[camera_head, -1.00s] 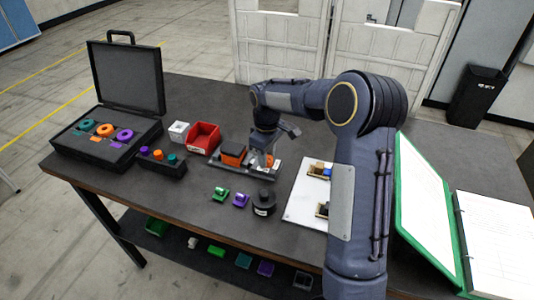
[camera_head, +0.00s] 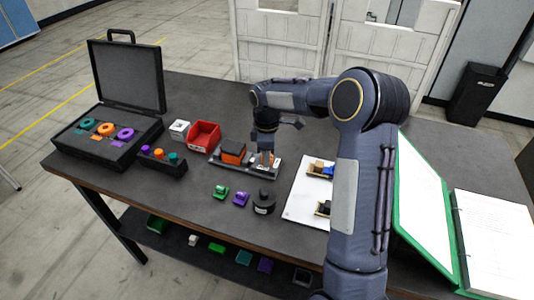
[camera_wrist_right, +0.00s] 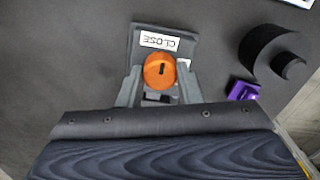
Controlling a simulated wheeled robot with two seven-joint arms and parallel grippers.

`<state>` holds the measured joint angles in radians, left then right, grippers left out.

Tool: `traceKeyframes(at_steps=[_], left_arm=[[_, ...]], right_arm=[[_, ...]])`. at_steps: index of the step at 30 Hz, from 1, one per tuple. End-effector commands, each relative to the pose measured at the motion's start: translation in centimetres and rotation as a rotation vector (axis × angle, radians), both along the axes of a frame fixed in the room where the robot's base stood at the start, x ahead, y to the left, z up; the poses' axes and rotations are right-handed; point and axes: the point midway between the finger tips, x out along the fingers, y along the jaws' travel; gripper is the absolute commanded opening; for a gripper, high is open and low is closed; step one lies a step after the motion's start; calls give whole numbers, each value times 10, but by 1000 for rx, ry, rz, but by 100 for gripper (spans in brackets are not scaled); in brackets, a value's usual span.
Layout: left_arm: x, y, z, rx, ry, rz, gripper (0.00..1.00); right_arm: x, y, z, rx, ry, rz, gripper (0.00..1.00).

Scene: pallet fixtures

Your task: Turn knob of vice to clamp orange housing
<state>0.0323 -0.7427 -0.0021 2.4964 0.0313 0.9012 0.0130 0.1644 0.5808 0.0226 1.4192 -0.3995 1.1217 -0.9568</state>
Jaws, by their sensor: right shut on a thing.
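The vice (camera_head: 243,163) lies on the dark table with the orange housing (camera_head: 233,151) sitting in it. Its orange knob (camera_wrist_right: 159,70) is at the vice's right end in the head view. In the wrist view the knob has a dark slot and a "CLOSE" label beside it. My right gripper (camera_wrist_right: 158,82) is over this end, pointing down, with one finger on each side of the knob, shut on it. In the head view the right gripper (camera_head: 265,156) partly hides the knob. My left gripper is not in view.
A red bin (camera_head: 203,137) and a white cube (camera_head: 179,130) stand left of the vice. A black round part (camera_head: 264,203), a purple part (camera_head: 240,199) and a green part (camera_head: 221,192) lie in front. A white board (camera_head: 301,207) lies to the right.

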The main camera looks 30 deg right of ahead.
Motion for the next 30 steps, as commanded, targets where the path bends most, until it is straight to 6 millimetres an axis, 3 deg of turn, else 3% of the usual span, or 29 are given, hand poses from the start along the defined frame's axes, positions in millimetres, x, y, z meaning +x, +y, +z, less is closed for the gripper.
traceKeyframes(at_steps=[8, 9, 14, 23, 30], left_arm=[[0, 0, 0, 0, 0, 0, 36], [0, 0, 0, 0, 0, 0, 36], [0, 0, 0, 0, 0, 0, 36], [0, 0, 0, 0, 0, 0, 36], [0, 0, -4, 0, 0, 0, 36]], right_arm=[[1, 0, 2, -1, -5, 3, 9], [1, 0, 2, -1, -5, 3, 33], [1, 0, 1, -1, -4, 2, 53], [0, 0, 2, -1, -2, 1, 53], [1, 0, 35, -2, -6, 1, 53]])
